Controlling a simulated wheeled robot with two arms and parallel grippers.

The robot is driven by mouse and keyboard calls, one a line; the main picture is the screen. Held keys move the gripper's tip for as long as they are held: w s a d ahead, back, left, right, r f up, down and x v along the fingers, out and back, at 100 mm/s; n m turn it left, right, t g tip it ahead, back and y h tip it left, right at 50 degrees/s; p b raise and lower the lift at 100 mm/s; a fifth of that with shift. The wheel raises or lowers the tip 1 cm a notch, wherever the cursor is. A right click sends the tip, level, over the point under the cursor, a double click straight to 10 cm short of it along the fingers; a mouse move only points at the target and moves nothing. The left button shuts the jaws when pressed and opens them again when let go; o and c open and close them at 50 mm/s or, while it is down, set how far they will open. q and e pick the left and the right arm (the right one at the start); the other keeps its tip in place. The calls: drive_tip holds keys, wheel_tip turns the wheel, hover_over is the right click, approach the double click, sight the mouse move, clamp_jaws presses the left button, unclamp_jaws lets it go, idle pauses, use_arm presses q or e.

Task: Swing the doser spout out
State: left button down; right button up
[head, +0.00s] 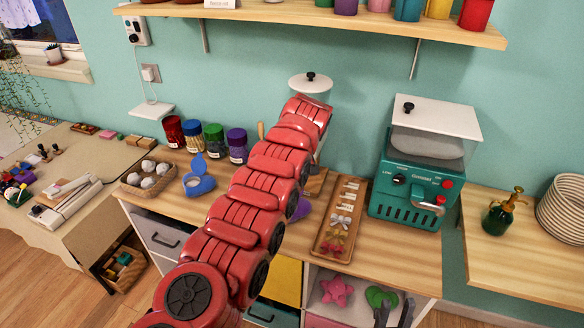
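A teal machine (415,190) with a white lidded hopper (430,125) stands at the back right of the wooden counter. Its front has a black knob, red buttons and a grey spout-like part (428,207) with a red tip. A second white lidded vessel (311,83) stands behind my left arm, its lower part hidden; I cannot tell which of the two is the doser. My red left arm reaches up across the middle, its gripper hidden.
A wooden tray (324,247) with small bows and flowers lies left of the machine. Several coloured jars (214,140), a blue tape dispenser (199,182) and a basket (133,190) stand left. A green bottle (500,212) and stacked plates (566,208) stand right. A shelf (330,22) hangs above.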

use_arm(q)
drive_tip(key=c, duration=0.6)
unclamp_jaws()
drive_tip(key=shift+d, duration=0.1)
drive_tip(key=shift+b, duration=0.4)
drive_tip(key=b+v, duration=0.1)
drive_tip(key=v, duration=1.6)
drive_tip(key=shift+r+b, duration=0.15)
drive_tip(key=shift+b, duration=0.15)
drive_tip(key=shift+s, duration=0.15)
